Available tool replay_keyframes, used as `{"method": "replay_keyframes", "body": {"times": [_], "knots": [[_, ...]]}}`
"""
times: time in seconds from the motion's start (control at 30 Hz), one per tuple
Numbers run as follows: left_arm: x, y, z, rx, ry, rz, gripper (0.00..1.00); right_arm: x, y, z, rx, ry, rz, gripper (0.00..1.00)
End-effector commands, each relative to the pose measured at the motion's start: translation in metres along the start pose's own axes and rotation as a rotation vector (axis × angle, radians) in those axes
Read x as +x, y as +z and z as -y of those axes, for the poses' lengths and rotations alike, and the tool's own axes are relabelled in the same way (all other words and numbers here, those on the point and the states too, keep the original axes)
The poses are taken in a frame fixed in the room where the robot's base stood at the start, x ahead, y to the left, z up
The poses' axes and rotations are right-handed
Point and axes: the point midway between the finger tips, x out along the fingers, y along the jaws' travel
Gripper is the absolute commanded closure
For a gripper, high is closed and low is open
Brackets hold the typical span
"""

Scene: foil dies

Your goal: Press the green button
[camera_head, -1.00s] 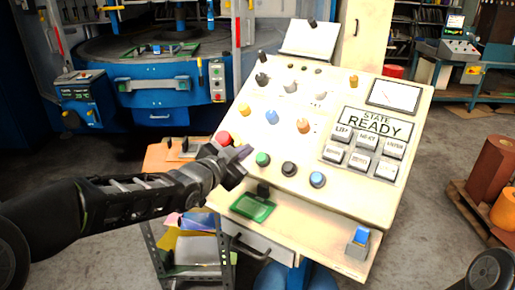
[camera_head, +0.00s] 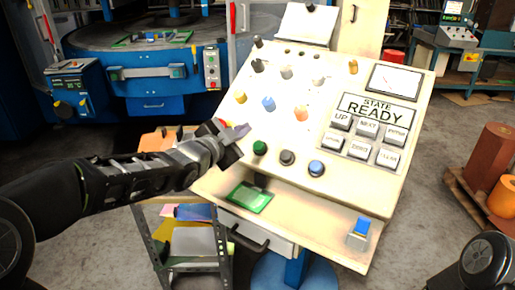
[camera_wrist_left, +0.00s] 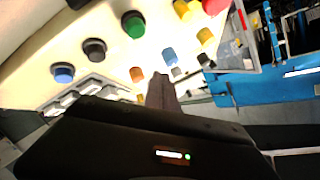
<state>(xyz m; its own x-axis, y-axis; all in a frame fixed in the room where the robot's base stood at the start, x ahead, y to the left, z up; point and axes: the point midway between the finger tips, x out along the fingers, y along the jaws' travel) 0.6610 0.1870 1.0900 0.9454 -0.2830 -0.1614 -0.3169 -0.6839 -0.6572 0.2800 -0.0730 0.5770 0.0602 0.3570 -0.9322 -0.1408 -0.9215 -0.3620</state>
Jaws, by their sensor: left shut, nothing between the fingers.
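The green button (camera_head: 260,148) is a round cap at the lower left of the sloping cream control panel (camera_head: 310,110). It also shows in the left wrist view (camera_wrist_left: 133,25), at the top and left of the fingers. My left gripper (camera_head: 241,131) is shut and empty, just up and left of the green button in the head view, apart from it in the picture. Its fingers (camera_wrist_left: 160,90) show dark in the left wrist view. The red button is mostly hidden behind the gripper in the head view. My right gripper is out of view.
A black button (camera_head: 287,157) and a blue button (camera_head: 317,168) sit right of the green one. Grey keys (camera_head: 360,149) lie further right, under the READY display (camera_head: 376,108). A green tray (camera_head: 249,197) rests on the ledge below. A blue machine stands behind.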

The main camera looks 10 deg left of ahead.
Motion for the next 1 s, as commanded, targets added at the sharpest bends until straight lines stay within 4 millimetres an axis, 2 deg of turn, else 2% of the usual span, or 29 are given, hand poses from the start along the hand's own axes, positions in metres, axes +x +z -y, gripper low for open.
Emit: {"method": "replay_keyframes", "body": {"times": [0.03, 0.5, 1.0], "knots": [[0.005, 0.006, -0.007, 0.001, 0.001, 0.0, 1.0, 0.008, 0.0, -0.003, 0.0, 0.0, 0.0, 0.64], [0.043, 0.034, -0.034, 0.001, 0.0, 0.0, 1.0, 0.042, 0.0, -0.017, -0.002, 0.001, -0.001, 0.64], [0.048, 0.035, -0.035, 0.001, 0.0, 0.0, 1.0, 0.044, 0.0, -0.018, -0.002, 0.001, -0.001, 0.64]]}}
